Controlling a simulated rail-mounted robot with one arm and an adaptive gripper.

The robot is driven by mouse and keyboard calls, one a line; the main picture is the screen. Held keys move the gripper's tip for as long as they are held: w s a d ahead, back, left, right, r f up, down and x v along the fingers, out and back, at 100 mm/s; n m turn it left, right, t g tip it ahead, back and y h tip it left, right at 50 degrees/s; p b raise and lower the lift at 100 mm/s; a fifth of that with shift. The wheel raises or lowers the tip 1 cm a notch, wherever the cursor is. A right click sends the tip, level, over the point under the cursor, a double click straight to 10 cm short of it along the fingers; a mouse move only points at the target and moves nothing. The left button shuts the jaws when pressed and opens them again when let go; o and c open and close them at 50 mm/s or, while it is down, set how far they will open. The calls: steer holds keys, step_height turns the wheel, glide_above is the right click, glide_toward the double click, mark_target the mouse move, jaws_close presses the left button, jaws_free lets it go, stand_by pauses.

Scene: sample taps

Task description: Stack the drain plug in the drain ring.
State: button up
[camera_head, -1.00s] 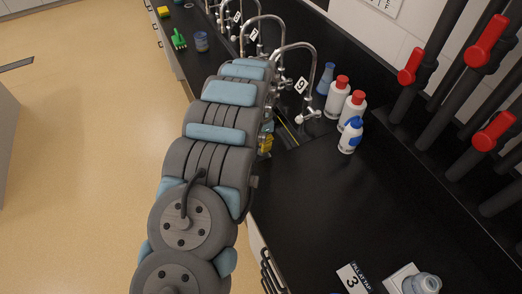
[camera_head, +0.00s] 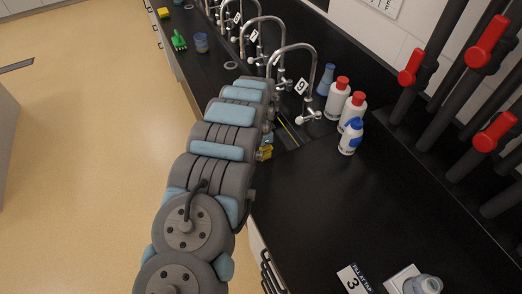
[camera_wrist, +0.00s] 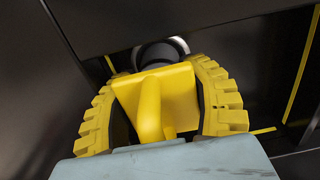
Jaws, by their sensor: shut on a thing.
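In the wrist view my gripper (camera_wrist: 155,78) has its two yellow toothed fingers closed on the yellow handle of the drain plug (camera_wrist: 152,105). A dark round part shows beyond the handle. A pale metallic ring, seemingly the drain ring (camera_wrist: 181,45), curves around the far side of that dark part. Most of the ring is hidden, and I cannot tell whether the plug touches it, sits in it or is above it. In the head view only a bit of yellow at my gripper (camera_head: 265,152) shows beside my arm, at the sink by the nearest tap.
The nearest tap (camera_head: 315,75) stands just behind the sink (camera_head: 290,132). White bottles with red caps (camera_head: 338,97) and a blue-topped bottle (camera_head: 351,137) stand to its right. A pale ring (camera_head: 231,65) lies on the counter farther back.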

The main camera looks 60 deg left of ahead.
steer(key=shift+f, duration=0.1)
steer(key=o, duration=1)
steer(key=shift+o, duration=0.2)
step_height(320, 180, up, 12)
steer(key=shift+f+p, duration=0.25)
steer(key=shift+p, duration=0.75)
steer(key=shift+r+p, duration=0.6)
steer(key=shift+p, duration=0.1)
